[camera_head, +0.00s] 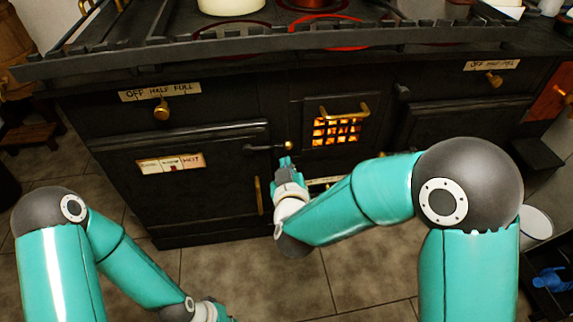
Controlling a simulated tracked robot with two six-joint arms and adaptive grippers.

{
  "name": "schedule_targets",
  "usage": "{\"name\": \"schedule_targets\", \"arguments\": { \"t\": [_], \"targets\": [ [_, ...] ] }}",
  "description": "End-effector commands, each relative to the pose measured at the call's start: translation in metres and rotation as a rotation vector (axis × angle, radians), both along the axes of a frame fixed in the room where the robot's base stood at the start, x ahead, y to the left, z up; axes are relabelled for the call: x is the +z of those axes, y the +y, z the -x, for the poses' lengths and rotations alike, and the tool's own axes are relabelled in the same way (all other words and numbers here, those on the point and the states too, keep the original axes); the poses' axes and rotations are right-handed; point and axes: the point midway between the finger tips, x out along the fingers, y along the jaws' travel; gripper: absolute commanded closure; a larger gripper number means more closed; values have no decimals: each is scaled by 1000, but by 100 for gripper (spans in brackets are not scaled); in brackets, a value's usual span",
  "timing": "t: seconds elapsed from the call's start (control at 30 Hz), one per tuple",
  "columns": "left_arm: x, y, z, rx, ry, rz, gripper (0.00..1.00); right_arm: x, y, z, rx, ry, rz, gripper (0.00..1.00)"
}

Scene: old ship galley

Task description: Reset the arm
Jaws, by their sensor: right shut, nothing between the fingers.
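My right arm comes in from the right and bends toward the front of the black stove (225,200). My right gripper (286,165) is shut and empty, close in front of the stove between the left oven door and the glowing firebox grate (337,131). I cannot tell whether it touches the stove. My left arm comes in from the lower left and reaches down to the bottom edge. Only its wrist end shows there, and the left gripper's fingers are out of the frame.
Brass knobs (161,109) and a rail (270,55) run along the stove front. A cream pot (232,5) stands on top. A wooden stool (28,134) is at the left. A dark crate (540,299) with a blue item is at the lower right. Tiled floor lies in front.

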Motion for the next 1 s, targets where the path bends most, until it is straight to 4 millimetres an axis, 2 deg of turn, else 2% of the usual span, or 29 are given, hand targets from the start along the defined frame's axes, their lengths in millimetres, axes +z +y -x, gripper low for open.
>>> {"name": "schedule_targets", "arguments": {
  "t": [0.37, 0.47, 0.57, 0.67, 0.77, 0.8, 0.87, 0.9, 0.97, 1.0],
  "targets": [
    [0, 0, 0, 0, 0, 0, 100, -1, 0, -1, 0, 1, 0, 100],
    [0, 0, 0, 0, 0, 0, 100, -5, -10, -3, -18, 9, 1, 100],
    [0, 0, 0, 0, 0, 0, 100, -22, -34, -8, -63, 40, 7, 100],
    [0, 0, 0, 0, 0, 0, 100, -56, -73, -7, -132, 105, 23, 100],
    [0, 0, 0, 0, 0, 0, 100, -111, -115, 7, -165, 225, 42, 100],
    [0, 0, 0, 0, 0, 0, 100, -136, -127, 18, -165, 289, 32, 100],
    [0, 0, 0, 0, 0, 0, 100, -175, -140, 40, -158, 397, -12, 100],
    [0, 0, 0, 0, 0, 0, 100, -200, -144, 59, -151, 474, -54, 100],
    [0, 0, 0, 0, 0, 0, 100, -232, -145, 89, -140, 590, -132, 100],
    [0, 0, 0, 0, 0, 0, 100, -250, -143, 110, -133, 668, -188, 100]
  ]
}}
